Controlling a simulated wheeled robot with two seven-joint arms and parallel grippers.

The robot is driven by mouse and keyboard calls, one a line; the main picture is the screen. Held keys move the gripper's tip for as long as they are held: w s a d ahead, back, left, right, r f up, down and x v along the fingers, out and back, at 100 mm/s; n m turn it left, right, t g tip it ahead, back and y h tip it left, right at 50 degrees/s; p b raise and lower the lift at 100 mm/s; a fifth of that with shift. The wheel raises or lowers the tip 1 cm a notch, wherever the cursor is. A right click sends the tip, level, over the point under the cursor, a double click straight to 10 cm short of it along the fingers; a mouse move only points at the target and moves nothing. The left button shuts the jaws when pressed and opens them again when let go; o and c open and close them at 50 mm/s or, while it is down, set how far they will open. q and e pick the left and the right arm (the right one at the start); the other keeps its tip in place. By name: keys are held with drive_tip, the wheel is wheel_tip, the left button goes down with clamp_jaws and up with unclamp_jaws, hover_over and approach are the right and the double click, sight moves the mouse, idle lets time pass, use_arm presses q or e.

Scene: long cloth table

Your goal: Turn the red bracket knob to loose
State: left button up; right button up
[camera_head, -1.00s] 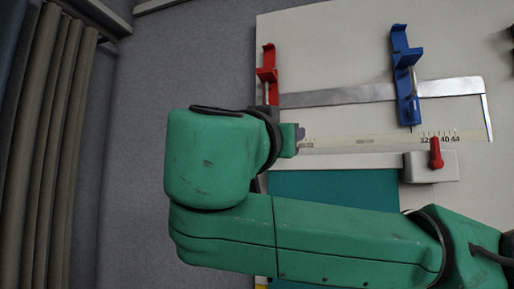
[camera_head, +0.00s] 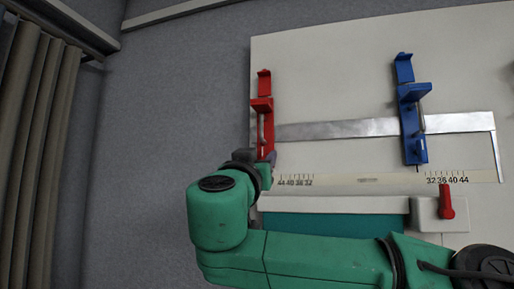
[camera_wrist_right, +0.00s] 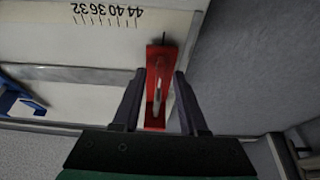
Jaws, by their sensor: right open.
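The red bracket (camera_head: 264,88) stands at the left end of a metal bar, near the left edge of the pale board. It has a pale rod along it, also visible in the right wrist view on the bracket (camera_wrist_right: 154,118). I cannot make out a separate knob shape or its setting. My right gripper (camera_head: 266,160) is at the bracket's lower end, partly hidden by my own wrist. In the right wrist view its two dark fingers (camera_wrist_right: 159,76) are open, one on each side of the red bracket, with gaps visible. My left gripper is not in view.
A blue bracket (camera_head: 411,120) stands on the metal bar (camera_head: 340,129) to the right. A red lever (camera_head: 446,202) sits on a white block (camera_head: 428,216). A number scale (camera_head: 350,180) runs below the bar. Grey floor lies left of the board.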

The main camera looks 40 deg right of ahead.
drive_tip(key=shift+s+a, duration=0.15)
drive_tip(key=shift+s, duration=0.1)
drive_tip(key=shift+w, duration=0.2)
clamp_jaws()
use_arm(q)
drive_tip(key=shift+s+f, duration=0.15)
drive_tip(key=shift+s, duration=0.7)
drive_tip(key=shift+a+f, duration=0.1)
